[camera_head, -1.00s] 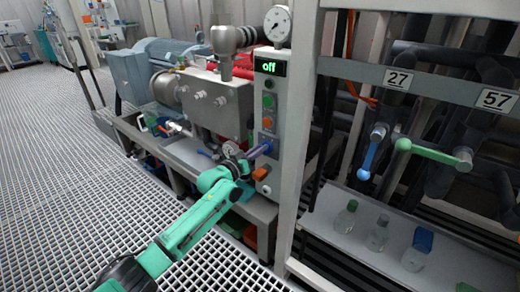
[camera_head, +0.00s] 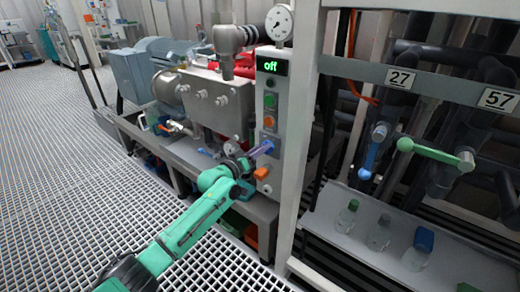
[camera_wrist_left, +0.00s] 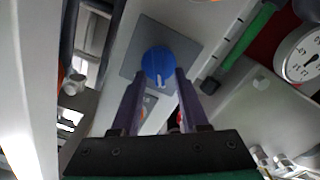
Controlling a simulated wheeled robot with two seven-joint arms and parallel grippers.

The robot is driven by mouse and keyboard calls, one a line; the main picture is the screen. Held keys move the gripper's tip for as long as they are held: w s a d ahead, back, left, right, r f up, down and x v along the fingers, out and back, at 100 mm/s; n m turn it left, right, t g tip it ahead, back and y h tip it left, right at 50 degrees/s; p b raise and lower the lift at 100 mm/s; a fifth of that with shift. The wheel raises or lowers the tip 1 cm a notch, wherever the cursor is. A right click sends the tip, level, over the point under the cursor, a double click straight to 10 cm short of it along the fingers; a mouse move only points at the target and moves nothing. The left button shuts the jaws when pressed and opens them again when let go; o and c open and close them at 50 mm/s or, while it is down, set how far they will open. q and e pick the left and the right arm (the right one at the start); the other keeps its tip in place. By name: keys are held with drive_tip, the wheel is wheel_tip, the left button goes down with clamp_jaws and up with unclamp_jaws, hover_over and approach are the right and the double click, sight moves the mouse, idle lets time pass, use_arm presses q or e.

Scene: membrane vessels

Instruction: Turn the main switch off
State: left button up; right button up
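The main switch is a round blue knob (camera_wrist_left: 158,64) with a white mark, on a square grey plate (camera_wrist_left: 185,47) in the left wrist view. In the head view the knob is mostly hidden by my fingers at the control panel (camera_head: 285,115). The panel's display (camera_head: 271,66) reads "off" in green. My left gripper (camera_head: 268,147) reaches the panel at the knob's height. In the left wrist view its two purple fingers (camera_wrist_left: 160,77) are apart, with their tips at the near sides of the knob; I cannot tell whether they touch it. My right gripper is out of view.
Green (camera_head: 269,101) and orange (camera_head: 269,119) buttons sit above the knob, and an orange handle (camera_head: 261,173) below. A gauge (camera_head: 278,23) tops the panel. A frame post (camera_head: 297,130) stands close right. Blue (camera_head: 369,158) and green (camera_head: 435,152) valve levers are further right.

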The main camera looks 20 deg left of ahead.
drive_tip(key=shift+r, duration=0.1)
use_arm(q)
drive_tip(key=shift+s+a, duration=0.15)
drive_tip(key=shift+s, duration=0.2)
drive_tip(key=p+v, duration=0.3)
drive_tip(key=v, duration=1)
drive_tip(key=shift+s+p, duration=0.4)
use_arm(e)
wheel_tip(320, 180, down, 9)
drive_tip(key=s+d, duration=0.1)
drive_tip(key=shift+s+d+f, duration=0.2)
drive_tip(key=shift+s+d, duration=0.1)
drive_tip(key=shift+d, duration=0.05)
use_arm(q)
drive_tip(key=shift+a, duration=0.1)
